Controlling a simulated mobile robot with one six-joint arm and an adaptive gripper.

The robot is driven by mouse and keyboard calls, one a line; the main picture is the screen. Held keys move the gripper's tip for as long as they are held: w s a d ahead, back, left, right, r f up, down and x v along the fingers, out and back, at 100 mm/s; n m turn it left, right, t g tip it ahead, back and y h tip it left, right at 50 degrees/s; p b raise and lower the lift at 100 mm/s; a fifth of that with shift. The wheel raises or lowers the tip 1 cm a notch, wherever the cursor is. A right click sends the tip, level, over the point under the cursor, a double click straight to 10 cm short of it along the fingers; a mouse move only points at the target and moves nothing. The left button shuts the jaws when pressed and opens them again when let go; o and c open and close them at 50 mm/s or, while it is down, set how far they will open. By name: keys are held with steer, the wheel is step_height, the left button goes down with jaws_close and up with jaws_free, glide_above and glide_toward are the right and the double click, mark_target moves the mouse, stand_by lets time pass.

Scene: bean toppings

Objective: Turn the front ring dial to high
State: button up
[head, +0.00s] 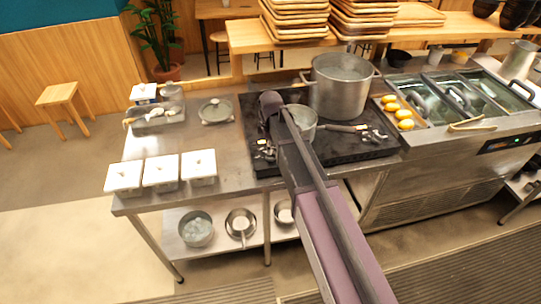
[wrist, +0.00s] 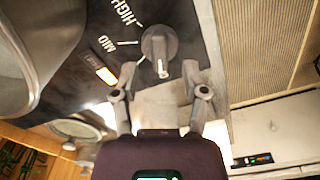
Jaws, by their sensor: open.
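In the wrist view a grey stove dial (wrist: 159,44) sits on the dark stove panel, its pale pointer end facing down toward my gripper. The printed words HIGH and MID curve to its upper left, and a lit orange mark (wrist: 106,75) is at its lower left. My gripper (wrist: 158,74) is open, its two fingers apart just below the dial, one to each side; the dial is not clamped.
A large steel pot (head: 340,88) stands on the back of the stove, with a smaller handled pan (head: 302,120) in front of it. A pot wall (wrist: 25,60) fills the wrist view's left. White-lidded containers (head: 161,171) stand left on the steel counter (head: 218,143).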

steer(key=shift+f+b, duration=1.05)
steer(key=shift+f, duration=0.3)
jaws_close()
